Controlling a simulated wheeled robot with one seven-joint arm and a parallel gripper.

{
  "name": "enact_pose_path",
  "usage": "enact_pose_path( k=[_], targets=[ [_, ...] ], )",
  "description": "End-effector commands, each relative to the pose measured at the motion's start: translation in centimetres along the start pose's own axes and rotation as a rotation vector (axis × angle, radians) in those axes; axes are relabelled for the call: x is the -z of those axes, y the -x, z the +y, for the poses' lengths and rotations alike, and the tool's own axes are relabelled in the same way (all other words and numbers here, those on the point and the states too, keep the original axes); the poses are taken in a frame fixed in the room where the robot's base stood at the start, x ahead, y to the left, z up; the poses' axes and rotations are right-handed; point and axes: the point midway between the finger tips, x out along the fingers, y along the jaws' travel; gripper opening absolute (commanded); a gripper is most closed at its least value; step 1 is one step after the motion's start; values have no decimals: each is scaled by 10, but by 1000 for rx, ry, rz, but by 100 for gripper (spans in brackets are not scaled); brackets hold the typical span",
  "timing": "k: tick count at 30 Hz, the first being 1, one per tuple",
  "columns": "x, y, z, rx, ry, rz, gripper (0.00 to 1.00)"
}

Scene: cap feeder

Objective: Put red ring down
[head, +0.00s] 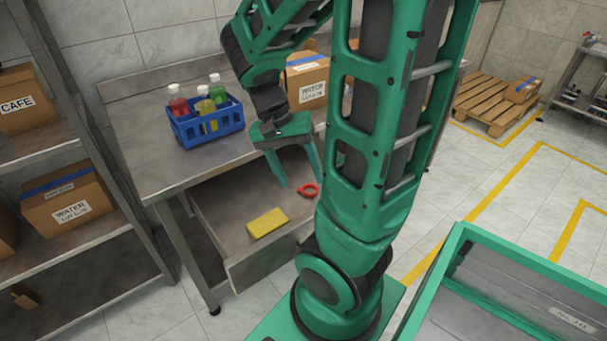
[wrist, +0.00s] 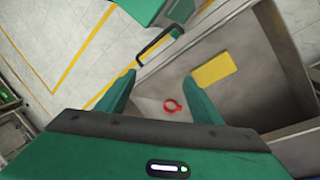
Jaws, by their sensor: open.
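The red ring (head: 309,185) lies in the open drawer under the table; in the wrist view the ring (wrist: 178,108) shows between my two fingers, nothing touching it that I can see. My gripper (head: 300,182) is open and empty, pointing down over the drawer. In the wrist view, the fingers of my gripper (wrist: 160,78) are spread wide. The drawer (head: 229,212) is pulled out and has a bare grey floor around the ring. The gap between fingertips and drawer floor is hard to judge.
A yellow block (head: 267,222) lies in the drawer beside the ring. On the tabletop (head: 150,160) stand a blue crate (head: 207,127) with bottles and a cardboard box (head: 308,85). The drawer's dark handle (wrist: 155,47) shows in the wrist view. Shelves with boxes stand at left.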

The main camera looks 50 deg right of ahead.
Motion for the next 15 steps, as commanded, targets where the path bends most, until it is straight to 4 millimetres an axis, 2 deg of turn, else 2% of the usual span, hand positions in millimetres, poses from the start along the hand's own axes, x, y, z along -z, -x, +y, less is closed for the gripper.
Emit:
enact_pose_path(
  k=[9, 13, 15],
  targets=[
    [-46, 30, 30, 237, 348, 26, 60],
    [-58, 35, 36, 285, 443, 50, 60],
    [-56, 36, 41, 299, 472, 59, 60]
  ],
)
